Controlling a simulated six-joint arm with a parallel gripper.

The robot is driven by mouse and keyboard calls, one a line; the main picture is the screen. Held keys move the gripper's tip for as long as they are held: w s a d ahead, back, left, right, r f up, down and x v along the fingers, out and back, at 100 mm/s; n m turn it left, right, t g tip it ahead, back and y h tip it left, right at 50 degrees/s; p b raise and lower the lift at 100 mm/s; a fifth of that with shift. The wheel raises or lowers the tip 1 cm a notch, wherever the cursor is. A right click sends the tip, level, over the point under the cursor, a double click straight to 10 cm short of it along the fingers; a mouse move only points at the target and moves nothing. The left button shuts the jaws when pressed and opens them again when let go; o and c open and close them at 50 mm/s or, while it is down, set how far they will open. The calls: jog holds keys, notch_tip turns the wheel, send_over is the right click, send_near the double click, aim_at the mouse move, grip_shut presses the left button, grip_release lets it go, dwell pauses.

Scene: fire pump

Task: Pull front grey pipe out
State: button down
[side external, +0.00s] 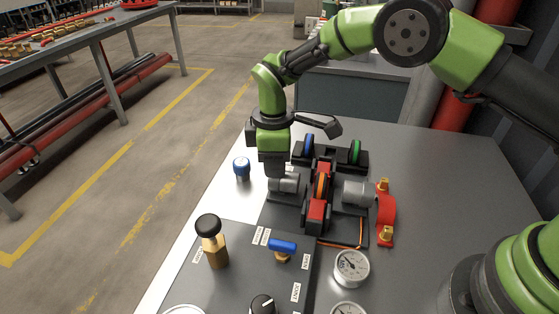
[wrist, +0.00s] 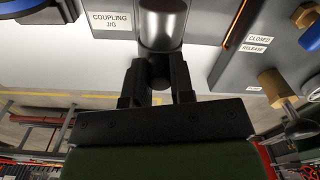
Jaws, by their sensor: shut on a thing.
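A short grey pipe (side external: 286,186) lies level at the left side of the black-and-red coupling jig (side external: 318,213). My gripper (side external: 276,172) comes down from above at this pipe and is shut on it. In the wrist view, my gripper's dark fingers (wrist: 158,85) close at the near end of a grey pipe (wrist: 162,28). A second grey pipe (side external: 357,194) lies on the right side of the jig, apart from my gripper. The fingertips are partly hidden in the side view, and the pipe's inner end is hard to make out.
A blue knob (side external: 241,168) stands left of my gripper. A red bracket with brass fittings (side external: 385,212) is at right. The table's right side (side external: 460,190) is clear.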

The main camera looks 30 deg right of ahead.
jog(key=shift+w+a+r, duration=0.1)
jog(key=shift+w, duration=0.1)
jog(key=c, duration=1)
grip_release()
jog(key=shift+s, duration=0.1)
jog(key=shift+r, duration=0.1)
notch_tip(320, 180, up, 8)
jog(key=shift+r, duration=0.85)
